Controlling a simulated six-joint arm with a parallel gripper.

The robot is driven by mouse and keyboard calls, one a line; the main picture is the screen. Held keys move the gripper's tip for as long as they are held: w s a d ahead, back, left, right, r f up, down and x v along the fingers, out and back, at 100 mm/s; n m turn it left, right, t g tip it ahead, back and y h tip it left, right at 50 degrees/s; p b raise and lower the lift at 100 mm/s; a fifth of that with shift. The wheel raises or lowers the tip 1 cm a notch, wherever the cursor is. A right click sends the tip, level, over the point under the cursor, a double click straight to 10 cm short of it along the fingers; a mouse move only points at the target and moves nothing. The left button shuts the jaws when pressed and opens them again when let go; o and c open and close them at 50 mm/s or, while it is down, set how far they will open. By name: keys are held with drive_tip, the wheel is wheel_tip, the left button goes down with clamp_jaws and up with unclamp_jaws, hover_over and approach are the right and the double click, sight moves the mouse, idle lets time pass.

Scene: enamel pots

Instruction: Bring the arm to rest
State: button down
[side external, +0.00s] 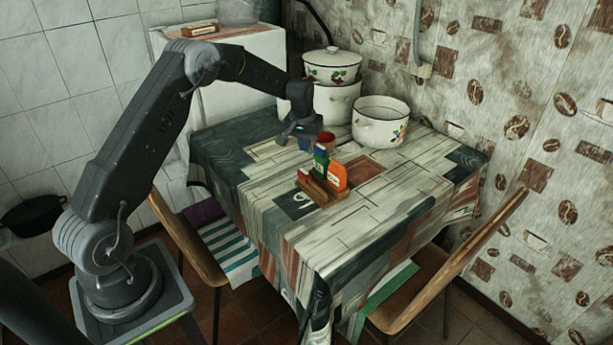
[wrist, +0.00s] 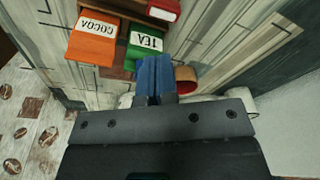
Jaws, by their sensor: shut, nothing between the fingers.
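My gripper (side external: 304,144) hangs over the table, just behind and left of the small boxes in the side view. Its two blue fingers (wrist: 153,72) are together in the wrist view, with nothing between them. An orange box (side external: 335,178), lettered COCOA in the wrist view (wrist: 93,42), and a green box (side external: 321,160), lettered TEA (wrist: 147,42), stand in a wooden rack (side external: 322,194). A red box (wrist: 163,10) is beside them. A round reddish thing (wrist: 186,78) is near the fingertips; whether they touch it I cannot tell.
A patterned cloth covers the table (side external: 375,200). A white open pot (side external: 381,128) and stacked pots, the upper one lidded (side external: 332,70), stand at the back. Chairs (side external: 188,240) flank the table. The table's front right is clear.

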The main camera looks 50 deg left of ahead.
drive_tip(key=shift+r, duration=0.15)
drive_tip(key=s+d+r+m+t, duration=0.1)
drive_tip(key=s+d+r+m, duration=0.1)
drive_tip(key=s+d+r, duration=0.65)
drive_tip(key=s+d+r+m+t, duration=0.1)
drive_tip(key=s+d+r, duration=0.45)
drive_tip(key=r, duration=0.55)
drive_tip(key=s+d+m+t, duration=0.1)
drive_tip(key=s+d, duration=0.3)
drive_tip(key=s, duration=0.6)
drive_tip(key=s+d+m+t, duration=0.1)
drive_tip(key=s+d, duration=0.3)
drive_tip(key=s, duration=0.6)
drive_tip(key=shift+d+r+m+h, duration=0.25)
drive_tip(key=shift+d+m+h, duration=0.15)
drive_tip(key=shift+m, duration=0.1)
drive_tip(key=shift+s, duration=0.1)
